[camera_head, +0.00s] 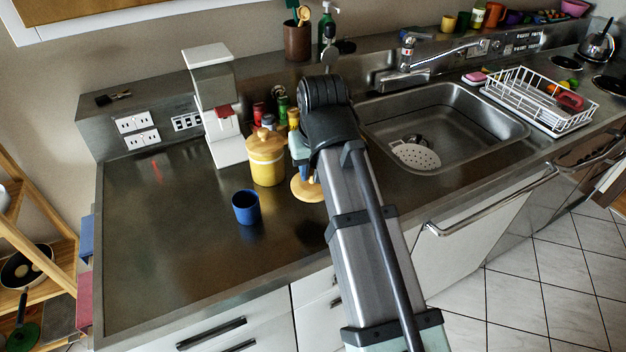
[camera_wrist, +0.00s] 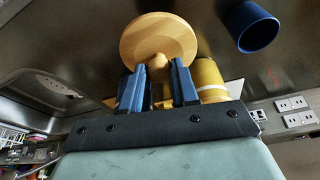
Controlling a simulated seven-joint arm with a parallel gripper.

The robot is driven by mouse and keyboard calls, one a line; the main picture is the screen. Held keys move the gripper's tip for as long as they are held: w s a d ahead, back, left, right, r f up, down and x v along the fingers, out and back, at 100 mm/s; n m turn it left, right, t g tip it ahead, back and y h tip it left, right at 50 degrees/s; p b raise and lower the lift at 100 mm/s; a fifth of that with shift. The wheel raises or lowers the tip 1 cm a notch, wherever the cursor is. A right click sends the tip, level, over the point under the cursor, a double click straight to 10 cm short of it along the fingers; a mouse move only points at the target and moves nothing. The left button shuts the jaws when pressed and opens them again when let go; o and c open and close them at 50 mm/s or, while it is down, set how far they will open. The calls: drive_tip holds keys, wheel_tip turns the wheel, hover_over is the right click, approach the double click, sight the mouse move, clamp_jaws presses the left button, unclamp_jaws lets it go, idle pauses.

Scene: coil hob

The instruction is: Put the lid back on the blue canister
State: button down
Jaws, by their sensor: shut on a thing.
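A round wooden lid (camera_head: 307,188) is at the tip of my arm in the head view, partly hidden by the arm. In the wrist view the lid (camera_wrist: 158,35) shows as a pale disc, its small knob between my fingertips. My gripper (camera_wrist: 157,70) is shut on the lid's knob. An open, empty-looking blue cup-like vessel (camera_head: 246,207) stands upright on the counter, left of the lid. It also shows in the wrist view (camera_wrist: 251,28), apart from the lid. I see no other clearly blue canister; my arm hides part of the counter.
A yellow canister (camera_head: 267,162) with its wooden lid on stands just behind the blue vessel. Small jars (camera_head: 283,108), a white appliance (camera_head: 214,100) and the sink (camera_head: 445,125) are nearby. The counter (camera_head: 150,240) at left and front is clear.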

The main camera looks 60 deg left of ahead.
drive_tip(key=shift+w+d+r, duration=0.1)
drive_tip(key=shift+w+r, duration=0.4)
drive_tip(key=shift+w, duration=0.1)
drive_tip(key=w, duration=0.3)
drive_tip(key=shift+a+r+m, duration=0.3)
drive_tip(key=shift+a+r, duration=0.1)
drive_tip(key=w+a+r, duration=0.3)
drive_tip(key=w+a, duration=0.1)
drive_tip(key=a, duration=0.3)
drive_tip(key=w+a+r+n, duration=0.1)
drive_tip(key=w+a+r, duration=0.2)
drive_tip(key=a, duration=0.4)
drive_tip(key=shift+w+r, duration=0.25)
drive_tip(key=shift+w, duration=0.35)
wheel_tip(320, 180, down, 6)
drive_tip(key=shift+f, duration=0.25)
idle(0.7)
